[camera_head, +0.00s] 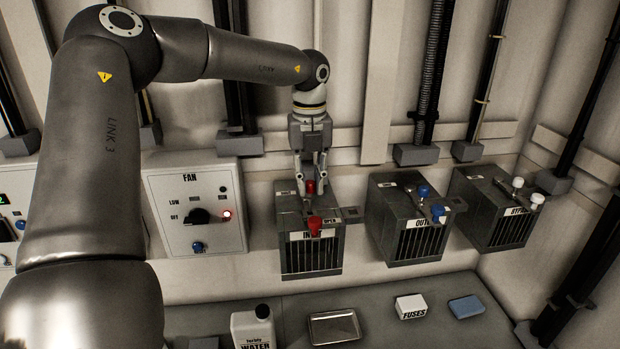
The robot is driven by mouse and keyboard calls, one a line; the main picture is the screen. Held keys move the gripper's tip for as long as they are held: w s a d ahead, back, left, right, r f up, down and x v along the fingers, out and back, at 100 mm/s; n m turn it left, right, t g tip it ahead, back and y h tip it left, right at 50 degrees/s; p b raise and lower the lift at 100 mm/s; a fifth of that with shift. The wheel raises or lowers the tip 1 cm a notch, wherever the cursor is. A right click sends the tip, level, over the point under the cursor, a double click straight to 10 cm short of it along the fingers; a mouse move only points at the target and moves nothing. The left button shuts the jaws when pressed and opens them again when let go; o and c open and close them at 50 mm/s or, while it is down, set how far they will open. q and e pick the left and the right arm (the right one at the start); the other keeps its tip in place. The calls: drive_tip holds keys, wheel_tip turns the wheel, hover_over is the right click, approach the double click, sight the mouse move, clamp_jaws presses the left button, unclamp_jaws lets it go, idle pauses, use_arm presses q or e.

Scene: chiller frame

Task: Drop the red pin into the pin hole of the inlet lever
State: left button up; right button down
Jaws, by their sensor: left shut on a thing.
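My left gripper (311,175) points down over the top of the inlet box and is shut on the red pin (311,187), which shows between its fingertips. The inlet box (311,263) is grey with a slatted front and a label beginning "IN". The inlet lever (315,226) has a red knob at the box's front top edge, just below the pin in the picture, beside an "OPEN" mark. The pin hole cannot be made out, nor whether the pin's lower end touches the lever or box. My right gripper is not in view.
Right of the inlet stand the outlet box (415,243) with blue knobs and the bypass box (507,231) with white knobs. A fan panel (194,206) is left. The bench below holds a water jug (252,329), metal tray (335,328), fuses box (411,306) and blue block (466,306).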

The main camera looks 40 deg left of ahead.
sight(310, 192)
use_arm(q)
drive_tip(key=shift+f+b, duration=1.55)
drive_tip(key=shift+f, duration=0.45)
drive_tip(key=o, duration=1)
drive_tip(key=shift+r, duration=0.1)
drive_tip(key=shift+c, duration=0.2)
wheel_tip(310, 192, up, 12)
